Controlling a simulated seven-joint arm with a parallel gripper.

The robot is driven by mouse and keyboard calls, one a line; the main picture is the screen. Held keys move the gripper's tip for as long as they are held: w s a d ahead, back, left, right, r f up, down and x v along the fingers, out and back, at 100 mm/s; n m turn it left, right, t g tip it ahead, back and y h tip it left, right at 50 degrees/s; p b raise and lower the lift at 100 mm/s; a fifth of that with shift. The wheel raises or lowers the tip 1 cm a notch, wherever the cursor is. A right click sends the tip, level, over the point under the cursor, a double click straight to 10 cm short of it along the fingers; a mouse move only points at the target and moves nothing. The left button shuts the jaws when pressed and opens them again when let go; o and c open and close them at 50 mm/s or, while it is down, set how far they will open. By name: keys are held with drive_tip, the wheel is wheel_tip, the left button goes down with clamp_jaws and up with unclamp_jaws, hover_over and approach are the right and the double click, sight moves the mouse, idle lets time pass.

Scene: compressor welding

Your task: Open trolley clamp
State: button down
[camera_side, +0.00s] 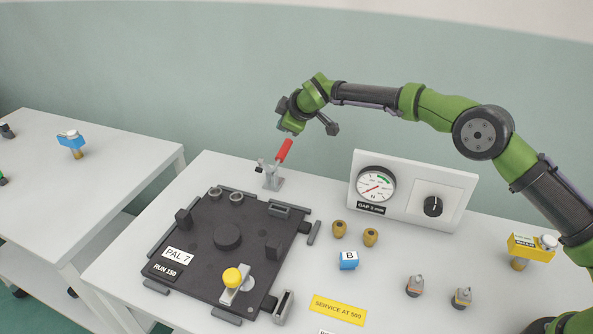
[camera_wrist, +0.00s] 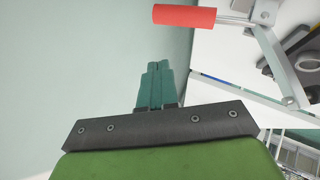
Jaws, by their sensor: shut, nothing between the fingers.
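The trolley clamp (camera_side: 272,179) is a small grey metal toggle clamp at the back edge of the table in the side view. Its red handle (camera_side: 285,150) slants up and to the right from the base. The red handle (camera_wrist: 184,16) and metal linkage (camera_wrist: 268,22) also show at the top of the wrist view. My gripper (camera_side: 286,130) is just above the handle in the side view. In the wrist view, my gripper (camera_wrist: 155,65) has its teal fingers together and empty, with a gap between the tips and the handle.
A black pallet (camera_side: 205,272) marked PAL 7, with a yellow-knobbed part (camera_side: 232,277), lies in front of the clamp. A gauge panel (camera_side: 410,192) stands to the right. A second white table (camera_side: 110,150) is at the left. Air above the pallet is free.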

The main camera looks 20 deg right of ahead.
drive_tip(key=s+d+r, duration=0.2)
drive_tip(key=s+r, duration=0.2)
drive_tip(key=r, duration=0.3)
drive_tip(key=shift+s+d, duration=0.25)
drive_tip(key=shift+r, duration=0.1)
drive_tip(key=s+d+r+m, duration=0.1)
drive_tip(key=s+d+m, duration=0.3)
drive_tip(key=s, duration=1)
drive_tip(key=s+d+r+m+g, duration=0.1)
drive_tip(key=s+d+m, duration=0.4)
drive_tip(key=s, duration=0.9)
drive_tip(key=s+d+r+m, duration=0.3)
drive_tip(key=s+d+m, duration=0.2)
drive_tip(key=s, duration=0.9)
drive_tip(key=shift+s+m+g+y, duration=0.3)
drive_tip(key=shift+m+y, duration=0.1)
